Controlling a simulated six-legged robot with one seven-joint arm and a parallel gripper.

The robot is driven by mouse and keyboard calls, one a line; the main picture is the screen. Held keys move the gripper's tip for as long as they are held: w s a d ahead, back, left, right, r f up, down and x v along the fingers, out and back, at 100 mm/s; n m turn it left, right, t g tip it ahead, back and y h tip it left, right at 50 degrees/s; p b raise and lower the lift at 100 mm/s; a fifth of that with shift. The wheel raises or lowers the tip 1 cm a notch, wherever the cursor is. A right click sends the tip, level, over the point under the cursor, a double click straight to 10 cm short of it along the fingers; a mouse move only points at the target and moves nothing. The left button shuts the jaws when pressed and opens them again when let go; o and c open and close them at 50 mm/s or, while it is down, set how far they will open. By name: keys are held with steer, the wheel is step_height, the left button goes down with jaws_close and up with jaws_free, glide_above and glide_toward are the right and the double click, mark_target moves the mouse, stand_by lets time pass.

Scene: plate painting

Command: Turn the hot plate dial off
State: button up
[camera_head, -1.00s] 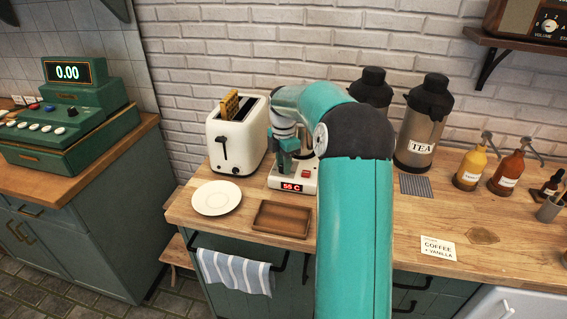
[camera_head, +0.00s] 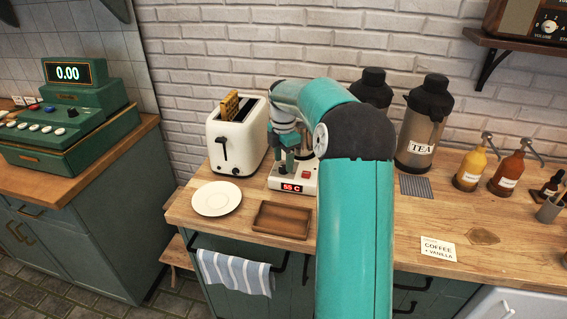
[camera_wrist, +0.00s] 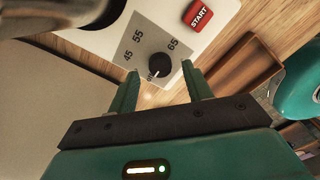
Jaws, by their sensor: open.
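The hot plate (camera_head: 304,186) is a small white unit on the wooden counter, with a red display reading 55 C. Its black dial (camera_wrist: 159,65) shows in the wrist view on a grey scale marked 45, 55 and 65. The dial's white mark points to the lower left, near a partly hidden label. My gripper (camera_wrist: 160,88) is open. Its two green fingers are to either side of the dial, and the dial lies just beyond their tips in the picture. Whether they touch it I cannot tell. In the head view my gripper (camera_head: 289,160) is over the hot plate's front.
A white toaster (camera_head: 232,140) stands close left. A wooden tray (camera_head: 282,220) and a white plate (camera_head: 216,198) lie in front. A tea flask (camera_head: 419,130) stands right.

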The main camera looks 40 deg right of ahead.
mark_target(284, 167)
step_height(284, 167, up, 12)
stand_by(0.3)
steer(key=shift+a, duration=0.15)
steer(key=s+a+r+m+t+h, duration=0.1)
steer(key=s+a+r+m, duration=0.25)
steer(key=s+a, duration=0.4)
steer(key=s+a+r+m+t+h, duration=0.15)
steer(key=s+a+m, duration=0.25)
steer(key=a, duration=0.7)
steer(key=s+a+f+m+t+y, duration=0.1)
steer(key=s+a+f+m, duration=0.2)
steer(key=s, duration=0.5)
steer(key=s+a+f+m+t+y, duration=0.1)
steer(key=s+a+f+m, duration=0.3)
steer(key=s, duration=0.5)
steer(key=a+m+t, duration=0.1)
steer(key=a+m, duration=0.1)
steer(key=m, duration=0.1)
steer(key=shift+a+f, duration=0.2)
steer(key=shift+f, duration=0.05)
steer(key=shift+y, duration=0.25)
